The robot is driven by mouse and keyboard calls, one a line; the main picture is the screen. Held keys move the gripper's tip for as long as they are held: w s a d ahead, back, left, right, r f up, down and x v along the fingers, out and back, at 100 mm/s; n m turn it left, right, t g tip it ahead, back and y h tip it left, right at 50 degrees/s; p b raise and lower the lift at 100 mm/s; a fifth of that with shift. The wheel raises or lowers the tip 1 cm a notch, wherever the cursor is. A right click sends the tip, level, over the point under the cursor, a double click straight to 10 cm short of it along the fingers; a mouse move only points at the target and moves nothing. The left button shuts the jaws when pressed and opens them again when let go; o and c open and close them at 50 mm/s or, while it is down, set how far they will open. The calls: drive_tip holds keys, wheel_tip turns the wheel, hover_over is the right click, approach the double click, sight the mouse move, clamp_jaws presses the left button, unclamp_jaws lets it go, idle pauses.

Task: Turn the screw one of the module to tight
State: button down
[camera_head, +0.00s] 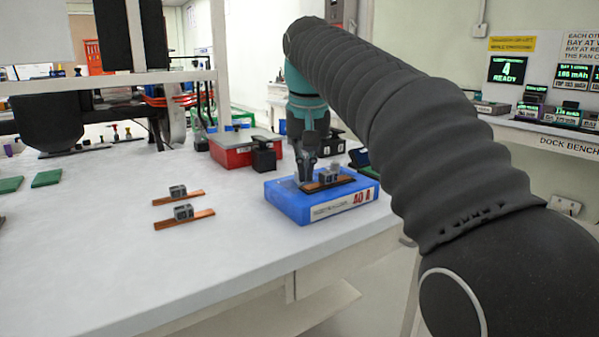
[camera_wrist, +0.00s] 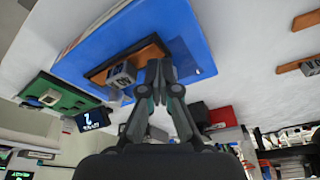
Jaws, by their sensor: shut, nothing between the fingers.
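The module, a small grey block (camera_head: 333,170) on a copper-brown strip, sits on a blue block (camera_head: 293,204) with a white label on its front. In the wrist view the grey block (camera_wrist: 121,75) and its brown strip lie on the blue surface (camera_wrist: 190,25). My gripper (camera_head: 305,181) points down at the left end of the strip. In the wrist view my gripper (camera_wrist: 159,72) is shut and empty, its tips right beside the grey block and over the strip. I cannot tell if the tips touch. No screw can be made out; the fingers may cover it.
Two more grey blocks on brown strips (camera_head: 183,214) lie on the white table (camera_head: 120,260) to the left. A red box (camera_head: 232,152) and a black block (camera_head: 264,158) stand behind the blue block. The table's front left is clear.

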drive_tip(key=shift+s+a+p, duration=0.1)
drive_tip(key=shift+a+p, duration=0.35)
drive_tip(key=shift+p, duration=0.45)
drive_tip(key=shift+a, duration=0.55)
idle(0.4)
drive_tip(key=shift+s+a, duration=0.1)
drive_tip(key=shift+s, duration=0.2)
drive_tip(key=shift+w+v, duration=0.25)
drive_tip(key=shift+v, duration=0.7)
drive_tip(key=shift+w+v, duration=0.2)
drive_tip(key=shift+v, duration=0.8)
drive_tip(key=shift+w+v, duration=0.25)
drive_tip(key=shift+v, duration=0.7)
drive_tip(key=shift+r, duration=0.2)
drive_tip(key=shift+a, duration=0.15)
